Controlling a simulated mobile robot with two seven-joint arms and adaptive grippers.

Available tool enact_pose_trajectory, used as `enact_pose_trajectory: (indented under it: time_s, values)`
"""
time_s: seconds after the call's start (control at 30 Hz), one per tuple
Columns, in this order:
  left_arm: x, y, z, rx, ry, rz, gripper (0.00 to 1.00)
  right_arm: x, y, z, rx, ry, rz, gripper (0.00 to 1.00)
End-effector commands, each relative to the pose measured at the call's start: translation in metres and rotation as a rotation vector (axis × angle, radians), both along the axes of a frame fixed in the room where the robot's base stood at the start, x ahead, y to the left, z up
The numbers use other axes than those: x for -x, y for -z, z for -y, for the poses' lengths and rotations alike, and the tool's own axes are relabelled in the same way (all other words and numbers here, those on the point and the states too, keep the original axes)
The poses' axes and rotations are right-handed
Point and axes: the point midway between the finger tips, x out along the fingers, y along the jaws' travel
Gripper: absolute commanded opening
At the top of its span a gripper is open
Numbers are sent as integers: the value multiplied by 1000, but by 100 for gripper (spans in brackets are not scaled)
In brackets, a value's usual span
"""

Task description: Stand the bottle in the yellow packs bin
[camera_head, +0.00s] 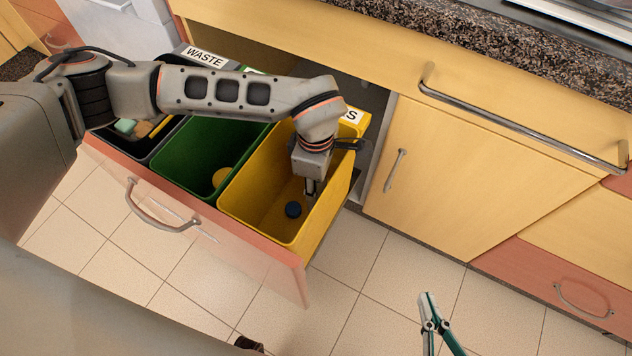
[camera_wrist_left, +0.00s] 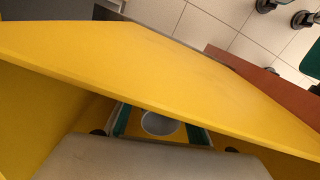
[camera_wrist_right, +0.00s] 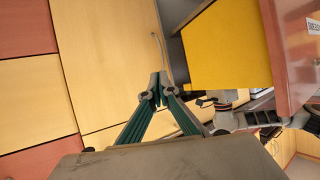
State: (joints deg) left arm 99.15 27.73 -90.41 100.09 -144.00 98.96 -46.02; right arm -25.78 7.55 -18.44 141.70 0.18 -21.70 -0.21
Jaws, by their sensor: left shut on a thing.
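The yellow packs bin (camera_head: 322,228) stands at the right end of the pulled-out drawer. My left gripper (camera_head: 308,190) reaches down into it from above and is shut on the bottle. A round dark blue end of the bottle (camera_head: 293,209) shows beside the fingers, inside the bin. In the left wrist view, a round grey-blue part of the bottle (camera_wrist_left: 160,123) lies between the fingers, behind the bin's yellow wall (camera_wrist_left: 150,65). Most of the bottle is hidden, and I cannot tell whether it touches the bin floor. My right gripper (camera_head: 427,297) is shut and empty above the floor tiles.
A green bin (camera_head: 190,165) with a yellow round thing and a dark waste bin (camera_head: 160,140) with several items stand left of the yellow bin. The drawer front (camera_head: 200,228) with its handle is before them. A closed cabinet door (camera_head: 440,185) is at right.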

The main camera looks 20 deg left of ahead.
Motion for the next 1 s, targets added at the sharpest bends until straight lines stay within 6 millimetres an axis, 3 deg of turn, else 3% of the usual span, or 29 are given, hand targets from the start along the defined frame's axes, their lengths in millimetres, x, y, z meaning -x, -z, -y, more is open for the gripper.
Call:
enact_pose_trajectory:
  time_s: [0.07, 0.1, 0.13, 0.57, 0.8, 1.0]
  values:
    - [0, 2, 0, -1, 0, -1, 3, 2, 2, 1, 4, -1, -5, 0]
    - [0, 2, 0, -1, 0, -1, 41, 3, 4, 1, 6, -2, -9, 0]
    - [0, 2, 0, -1, 0, -2, 47, 4, 6, 1, 8, -3, -12, 0]
    - [0, -4, 0, 0, 0, 0, 47, 6, 9, 1, 12, -6, -18, 0]
    - [-3, -51, 0, -1, 0, 13, 47, -3, -8, 7, 42, -10, 17, 0]
    - [-3, -92, 0, 0, 0, 12, 47, 9, 12, 21, 106, -18, -26, 0]
